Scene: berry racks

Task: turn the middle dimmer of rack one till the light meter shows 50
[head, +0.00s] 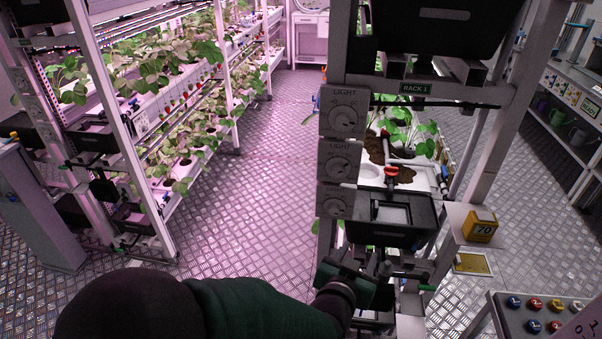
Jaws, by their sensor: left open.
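Three grey LIGHT dimmers are stacked on the post of rack one, marked by its RACK 1 label (415,88). My left gripper (386,267) is open, below the dimmers and in front of the rack's lower part. It is apart from the middle knob; its fingers are hard to make out against dark parts. My right gripper is out of view.
A black box (392,215) sits on the rack right of the dimmers. Strawberry plants (410,135) grow behind it. Another planted rack (112,130) stands left across a clear metal-plate floor (255,180). A button panel (535,315) is at lower right.

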